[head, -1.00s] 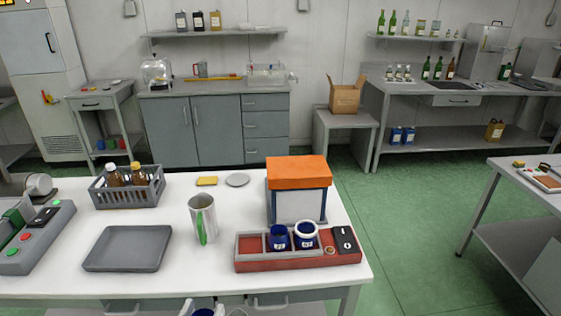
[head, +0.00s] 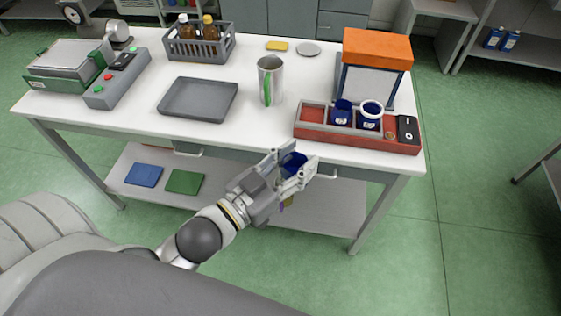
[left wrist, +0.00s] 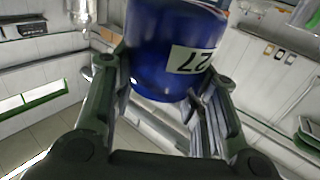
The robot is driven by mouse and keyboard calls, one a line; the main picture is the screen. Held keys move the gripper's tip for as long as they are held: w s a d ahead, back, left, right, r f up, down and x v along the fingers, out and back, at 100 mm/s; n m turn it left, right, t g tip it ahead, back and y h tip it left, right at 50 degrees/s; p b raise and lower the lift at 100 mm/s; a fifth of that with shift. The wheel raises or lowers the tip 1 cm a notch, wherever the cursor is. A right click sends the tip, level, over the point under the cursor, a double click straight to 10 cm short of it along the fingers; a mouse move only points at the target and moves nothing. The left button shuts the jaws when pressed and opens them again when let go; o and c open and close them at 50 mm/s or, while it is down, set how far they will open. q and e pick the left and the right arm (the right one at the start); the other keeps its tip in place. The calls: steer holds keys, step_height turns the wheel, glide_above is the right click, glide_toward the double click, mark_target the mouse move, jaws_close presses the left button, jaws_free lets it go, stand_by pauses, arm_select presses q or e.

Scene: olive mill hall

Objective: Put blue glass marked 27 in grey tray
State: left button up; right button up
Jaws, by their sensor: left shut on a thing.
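My left gripper (head: 289,168) is shut on the blue glass marked 27 (head: 294,162). It holds the glass in the air in front of the table's front edge. In the left wrist view the glass (left wrist: 172,45) sits between the two fingers, and its white label reads 27, turned upside down. The grey tray (head: 198,99) lies empty on the white table, up and to the left of the gripper. My right gripper is not in view.
A red divided box (head: 358,138) holds two more blue glasses, one with a white ring on top. A metal jug (head: 270,80) with a green handle stands between tray and box. A grey crate (head: 200,45) with bottles is behind the tray. The front table edge lies beyond my gripper.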

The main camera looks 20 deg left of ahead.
arm_select(q)
steer(key=w+d+r+m+g+h, duration=0.3)
steer(key=w+d+m+g+h, duration=0.2)
steer(key=d+m+g+h, duration=0.3)
steer(key=d+h, duration=0.1)
steer(key=d, duration=0.1)
steer(key=shift+d, duration=0.4)
stand_by(0.4)
steer(key=shift+w+r+m+g+h, duration=0.15)
steer(key=shift+m+g+h, duration=0.15)
steer(key=shift+g, duration=0.2)
steer(key=shift+s+a+m+g+h, duration=0.2)
steer(key=shift+a+m+g, duration=0.4)
steer(key=shift+g, duration=0.45)
steer(key=shift+s+a+m+g+h, duration=0.15)
steer(key=shift+a+m+g+h, duration=0.2)
steer(key=shift+m+g, duration=0.6)
steer(key=shift+s+a+m+g+h, duration=0.2)
steer(key=shift+a+m+g, duration=0.35)
steer(key=shift+g, duration=0.65)
steer(key=shift+d, duration=0.1)
